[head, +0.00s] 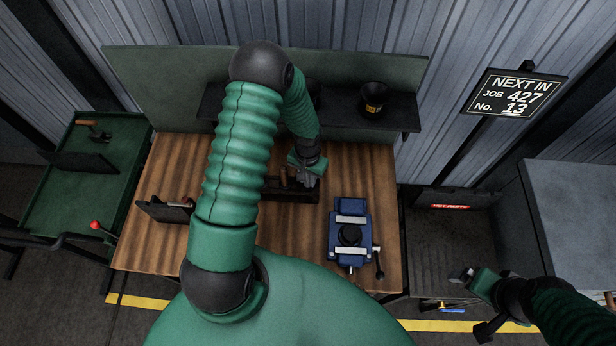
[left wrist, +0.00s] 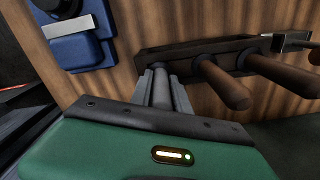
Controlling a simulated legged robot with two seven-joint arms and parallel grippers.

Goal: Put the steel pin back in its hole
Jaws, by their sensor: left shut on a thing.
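My left gripper (head: 306,180) is over the dark rack (head: 290,196) at the back middle of the bench. In the left wrist view its fingers (left wrist: 163,92) are shut on a grey round bar, which looks like the steel pin (left wrist: 162,92). The far end of the bar meets the rack (left wrist: 185,58); I cannot tell whether it sits in it or only touches it. The pin's hole cannot be made out in either view. My right gripper (head: 463,275) is far right, away from the bench top; whether it is open is unclear.
Wooden handles (left wrist: 222,84) stick out of the rack beside my left gripper. A blue vise (head: 337,252) stands on the bench (head: 165,250) to the right. A dark shelf (head: 345,121) with a black pot (head: 374,98) is behind. A green cart (head: 55,195) stands left.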

